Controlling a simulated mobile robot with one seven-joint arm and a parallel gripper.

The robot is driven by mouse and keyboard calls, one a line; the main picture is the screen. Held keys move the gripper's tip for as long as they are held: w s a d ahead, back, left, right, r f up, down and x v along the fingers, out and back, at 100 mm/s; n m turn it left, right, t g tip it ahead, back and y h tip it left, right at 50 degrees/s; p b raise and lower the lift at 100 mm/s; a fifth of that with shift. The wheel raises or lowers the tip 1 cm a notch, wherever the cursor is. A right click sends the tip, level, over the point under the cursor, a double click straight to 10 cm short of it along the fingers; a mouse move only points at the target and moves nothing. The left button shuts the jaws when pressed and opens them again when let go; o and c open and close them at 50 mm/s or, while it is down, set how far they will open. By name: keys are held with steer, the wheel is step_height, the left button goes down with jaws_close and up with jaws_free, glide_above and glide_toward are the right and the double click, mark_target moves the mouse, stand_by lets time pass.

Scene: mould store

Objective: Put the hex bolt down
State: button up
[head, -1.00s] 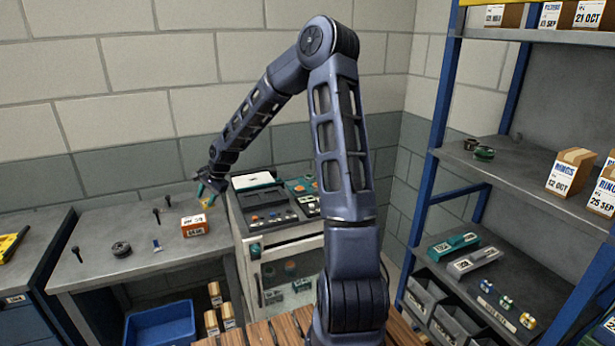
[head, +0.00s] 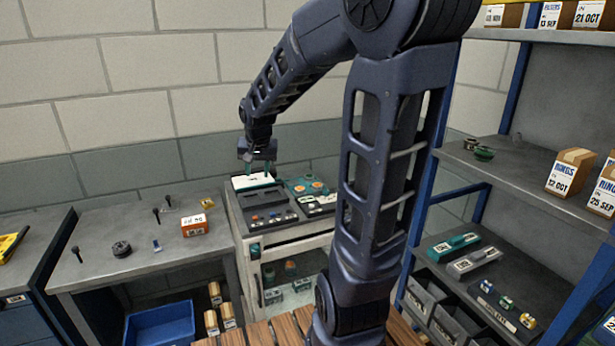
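A small brass-coloured piece (head: 208,203), which may be the hex bolt, lies on the grey bench (head: 205,250) behind the orange-and-white box. It is too small to tell its shape. My gripper (head: 258,172) is well to the right of it, over the white sheet at the back of the wheeled cabinet's top. Its teal fingers stand apart, and I see nothing between them. Several dark bolt-like pieces (head: 156,212) also stand or lie on the bench.
The orange-and-white box (head: 194,225), a dark ring (head: 121,249) and a small blue piece (head: 157,245) are on the bench. The cabinet (head: 282,228) carries trays of parts. A blue shelf rack (head: 425,190) stands at right. A blue bin (head: 160,323) is below.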

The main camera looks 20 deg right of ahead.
steer(key=s+d+r+n, duration=0.1)
steer(key=s+d, duration=0.3)
steer(key=s, duration=0.5)
steer(key=s+d+r+n, duration=0.2)
steer(key=s+d+r, duration=0.2)
steer(key=s, duration=0.6)
steer(key=shift+s+d+t, duration=0.2)
steer(key=shift+d+t, duration=0.05)
steer(key=shift+t, duration=0.05)
